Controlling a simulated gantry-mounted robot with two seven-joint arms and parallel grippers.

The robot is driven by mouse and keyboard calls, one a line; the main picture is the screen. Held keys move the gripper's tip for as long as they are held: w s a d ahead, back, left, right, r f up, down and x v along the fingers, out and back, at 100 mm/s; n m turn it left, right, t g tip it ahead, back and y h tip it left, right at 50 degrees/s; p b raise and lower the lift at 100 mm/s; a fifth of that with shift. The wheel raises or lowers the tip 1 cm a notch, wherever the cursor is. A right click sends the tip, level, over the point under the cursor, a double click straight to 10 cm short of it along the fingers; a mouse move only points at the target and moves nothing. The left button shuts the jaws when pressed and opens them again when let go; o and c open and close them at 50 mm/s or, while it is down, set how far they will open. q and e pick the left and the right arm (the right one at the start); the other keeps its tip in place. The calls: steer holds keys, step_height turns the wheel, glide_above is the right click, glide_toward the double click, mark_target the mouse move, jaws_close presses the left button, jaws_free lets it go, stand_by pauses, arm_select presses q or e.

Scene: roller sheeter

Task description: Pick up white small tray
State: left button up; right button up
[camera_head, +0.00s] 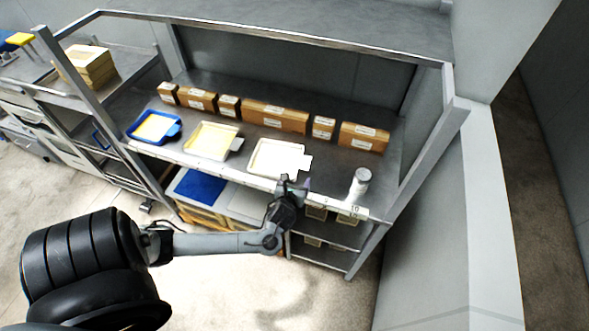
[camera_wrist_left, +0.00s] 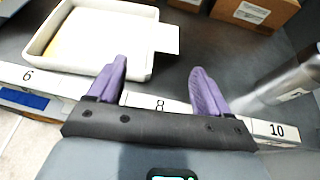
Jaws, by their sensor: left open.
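The white small tray (camera_head: 262,170) lies on the upper shelf of the rack, right of the other trays, with a flat tab on its right side. In the left wrist view the white tray (camera_wrist_left: 146,70) is at the upper left, with a yellowish patch inside it. My left gripper (camera_head: 291,183) is at the shelf's front edge, near the tray's front right. In the left wrist view its two purple fingers (camera_wrist_left: 158,68) are apart with nothing between them. My right gripper is not in view.
A cream tray (camera_head: 232,150) and a blue tray (camera_head: 133,137) lie to the left. Cardboard boxes (camera_head: 275,116) line the back. A metal canister (camera_head: 360,187) stands right of the gripper. The shelf front carries a numbered label strip (camera_wrist_left: 31,77).

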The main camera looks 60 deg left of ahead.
mark_target(305, 162)
arm_select(q)
steer(key=shift+w+a+f, duration=0.2)
steer(key=shift+w+a, duration=0.1)
steer(key=shift+w, duration=0.1)
steer(key=b+x, duration=0.1)
steer(key=x, duration=0.4)
steer(key=shift+w+d+r, duration=0.1)
steer(key=shift+r, duration=0.05)
steer(key=shift+w+b+x, duration=0.2)
steer(key=shift+b+x, duration=0.55)
steer(key=shift+x, duration=1.55)
steer(key=shift+w, duration=0.25)
steer(key=shift+c, duration=0.4)
steer(key=c, duration=1.2)
steer(key=shift+c, duration=0.2)
steer(key=shift+r, duration=0.1)
